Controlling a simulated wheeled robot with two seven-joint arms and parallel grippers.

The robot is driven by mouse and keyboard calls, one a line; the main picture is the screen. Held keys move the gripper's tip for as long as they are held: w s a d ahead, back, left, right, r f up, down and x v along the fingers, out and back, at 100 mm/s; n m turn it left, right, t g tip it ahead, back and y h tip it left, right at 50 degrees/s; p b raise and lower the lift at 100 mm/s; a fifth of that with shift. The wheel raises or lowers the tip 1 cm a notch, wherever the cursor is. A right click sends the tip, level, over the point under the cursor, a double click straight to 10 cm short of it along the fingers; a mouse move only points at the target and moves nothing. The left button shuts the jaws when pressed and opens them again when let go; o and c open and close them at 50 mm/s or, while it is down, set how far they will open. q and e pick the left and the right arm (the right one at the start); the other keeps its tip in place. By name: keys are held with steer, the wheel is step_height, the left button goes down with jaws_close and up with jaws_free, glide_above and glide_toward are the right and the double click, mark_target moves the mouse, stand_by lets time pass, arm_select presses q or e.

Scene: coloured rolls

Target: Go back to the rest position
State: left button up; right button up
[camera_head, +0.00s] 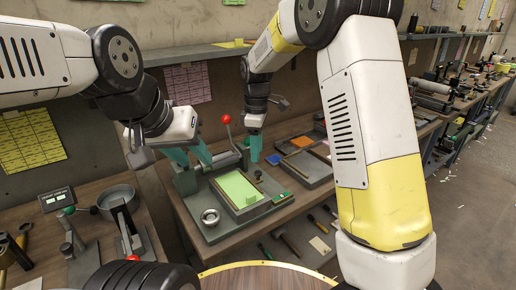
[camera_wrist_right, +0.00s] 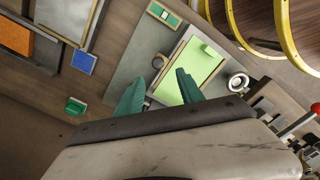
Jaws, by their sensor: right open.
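My left gripper (camera_head: 188,152) hangs over the left part of the bench fixture in the head view. Its teal fingers are apart with nothing seen between them. My right gripper (camera_head: 255,146) is just right of it, fingers down, above the back of the fixture; one finger shows there. In the right wrist view the right gripper (camera_wrist_right: 161,77) shows both teal fingers apart and empty. A light green sheet (camera_head: 237,189) lies in a tray on the fixture's grey plate (camera_head: 216,231). The sheet also shows beyond the fingers in the wrist view (camera_wrist_right: 196,70).
A red-knobbed lever (camera_head: 228,119) stands close by my grippers. A metal ring (camera_head: 210,217) lies on the plate. An orange block (camera_head: 301,142) sits in a tray to the right. A round pan (camera_head: 117,197) and a scale display (camera_head: 56,199) are at left.

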steer(key=s+d+r+m+t+y, duration=0.35)
steer(key=s+d+r+m, duration=0.75)
steer(key=s+d+r, duration=0.4)
steer(key=s+f+m+t, duration=0.1)
steer(key=s+m, duration=0.1)
steer(key=s, duration=0.3)
steer(key=s+d+m+t+h, duration=0.1)
steer(key=s+m, duration=0.1)
steer(key=s, duration=0.2)
steer(key=shift+s+d+f+m+t, duration=0.3)
steer(key=shift+s+f+t, duration=0.05)
steer(key=shift+s, duration=0.05)
